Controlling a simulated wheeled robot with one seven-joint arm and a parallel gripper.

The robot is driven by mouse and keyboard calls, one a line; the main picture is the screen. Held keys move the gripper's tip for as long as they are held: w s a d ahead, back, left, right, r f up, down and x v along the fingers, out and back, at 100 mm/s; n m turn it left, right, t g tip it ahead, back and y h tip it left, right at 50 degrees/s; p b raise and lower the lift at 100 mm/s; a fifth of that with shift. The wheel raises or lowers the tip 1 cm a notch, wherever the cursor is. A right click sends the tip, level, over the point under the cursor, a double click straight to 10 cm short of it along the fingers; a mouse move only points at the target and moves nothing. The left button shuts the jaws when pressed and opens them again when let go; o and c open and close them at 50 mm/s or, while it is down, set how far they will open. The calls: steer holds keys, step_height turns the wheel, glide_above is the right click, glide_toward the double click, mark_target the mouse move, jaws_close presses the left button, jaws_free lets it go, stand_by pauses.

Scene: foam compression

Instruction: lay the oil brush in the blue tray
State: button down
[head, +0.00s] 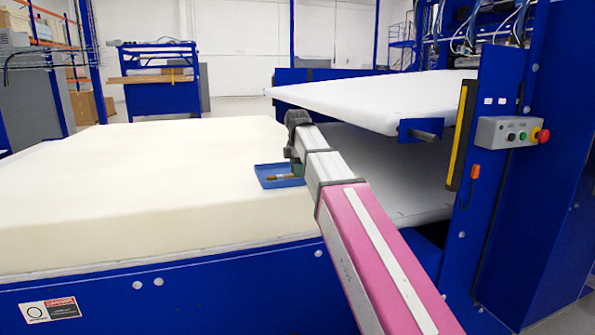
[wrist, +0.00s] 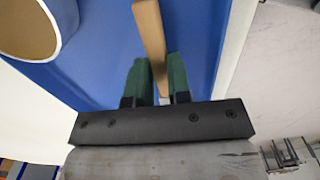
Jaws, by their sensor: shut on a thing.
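My gripper (wrist: 158,75), with green fingertips, is shut on the handle's near end. The blue tray (wrist: 98,72) lies beneath the brush and fingers. In the head view the blue tray (head: 266,169) sits on the cream foam block near its right edge, and my gripper (head: 298,168) is low at the tray's right side, partly hidden by my arm. I cannot tell whether the brush touches the tray floor.
A round hollow thing (wrist: 30,25) with a pale rim and brown inside is at the tray's left in the wrist view. The foam block (head: 130,185) is clear to the left. A white press plate (head: 375,98) overhangs on the right, beside a blue frame with control buttons (head: 512,132).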

steer(key=shift+f, duration=0.5)
steer(key=c, duration=1)
jaws_free()
steer(key=shift+r, duration=0.1)
